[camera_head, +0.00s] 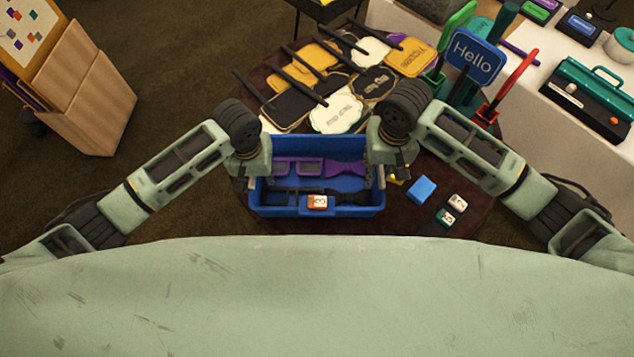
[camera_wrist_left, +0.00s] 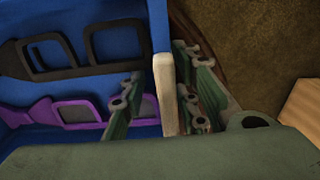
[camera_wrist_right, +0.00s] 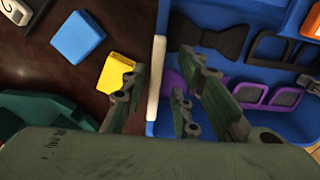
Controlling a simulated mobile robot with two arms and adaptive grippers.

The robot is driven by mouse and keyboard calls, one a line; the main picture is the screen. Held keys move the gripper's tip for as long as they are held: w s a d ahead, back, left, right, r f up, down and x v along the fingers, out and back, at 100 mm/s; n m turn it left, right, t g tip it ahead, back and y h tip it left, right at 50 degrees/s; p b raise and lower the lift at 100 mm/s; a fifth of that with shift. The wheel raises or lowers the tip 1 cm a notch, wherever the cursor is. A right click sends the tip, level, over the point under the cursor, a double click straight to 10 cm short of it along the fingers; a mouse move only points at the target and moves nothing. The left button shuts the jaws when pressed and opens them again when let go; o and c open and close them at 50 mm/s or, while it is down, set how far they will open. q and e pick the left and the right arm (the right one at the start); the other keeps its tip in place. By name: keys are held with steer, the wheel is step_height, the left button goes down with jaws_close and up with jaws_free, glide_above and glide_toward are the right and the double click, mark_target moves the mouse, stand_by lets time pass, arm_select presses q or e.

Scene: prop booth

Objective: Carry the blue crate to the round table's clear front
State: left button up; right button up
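The blue crate (camera_head: 318,211) is between my two grippers in the head view, at the front left of the dark round table (camera_head: 468,218). It holds purple and black prop glasses, bow ties and an orange numbered block (camera_head: 317,202). My left gripper (camera_wrist_left: 166,90) has its fingers close on both sides of the crate's pale-topped left wall. My right gripper (camera_wrist_right: 158,85) has its fingers on both sides of the right wall in the same way.
A blue block (camera_head: 421,189), a yellow block (camera_wrist_right: 116,71) and two numbered blocks (camera_head: 445,217) lie right of the crate. Paddle signs (camera_head: 337,115) fill the table's back. A "Hello" sign (camera_head: 474,56) stands back right. A wooden rack (camera_head: 95,105) stands left.

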arm_select(q)
steer(key=shift+a, duration=0.1)
arm_select(e)
steer(key=shift+d, duration=0.1)
arm_select(q)
steer(key=shift+r, duration=0.55)
step_height(320, 180, up, 11)
steer(key=shift+f, duration=0.15)
arm_select(e)
steer(key=shift+d, duration=0.1)
step_height(320, 180, up, 12)
stand_by(0.4)
